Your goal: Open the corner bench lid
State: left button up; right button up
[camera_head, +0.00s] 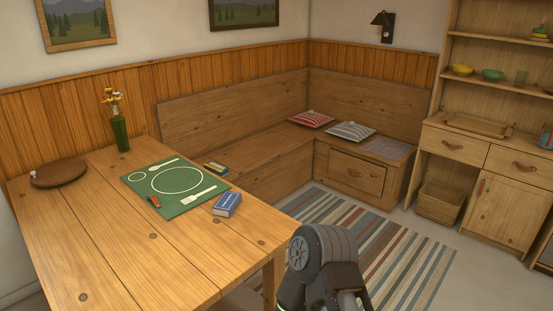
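The wooden corner bench (235,110) runs along the back left wall and turns along the right wall. Its long seat lid (255,148) lies flat and looks closed, with a small dark mark near its front edge that may be a pull. A dark grey link of one of my arms shows at the bottom centre, well in front of the bench. Neither gripper can be made out.
A wooden table (120,250) with a green mat (150,200), blue box (227,204) and vase (120,133) fills the left front. Red (311,119) and grey (350,131) striped cushions lie on the bench. A striped rug (400,262) covers open floor. A cabinet (510,200) stands right.

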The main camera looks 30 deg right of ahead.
aim_at(244, 158)
jog(key=i+l, duration=0.15)
jog(key=l, duration=0.2)
jog(key=i+l, duration=0.1)
jog(key=l, duration=0.3)
jog(key=i+l+z, duration=0.1)
jog(key=l, duration=0.25)
jog(key=i+l+z, duration=0.2)
jog(key=l, duration=0.55)
jog(key=i+l+z, duration=0.2)
jog(key=i+l, duration=0.25)
jog(key=l, duration=0.2)
jog(key=i+l+z, duration=0.2)
jog(key=i+l, duration=0.2)
jog(key=l, duration=0.25)
jog(key=i+l+z, duration=0.2)
jog(key=i+l, duration=0.25)
jog(key=i+z, duration=0.2)
jog(key=i, duration=0.25)
jog(key=i+j+z, duration=0.2)
jog(key=i, duration=0.2)
jog(key=i+z, duration=0.2)
jog(key=i, duration=0.2)
jog(key=i+j+z, duration=0.2)
jog(key=j, duration=0.85)
jog(key=j+z, duration=0.15)
jog(key=j, duration=0.95)
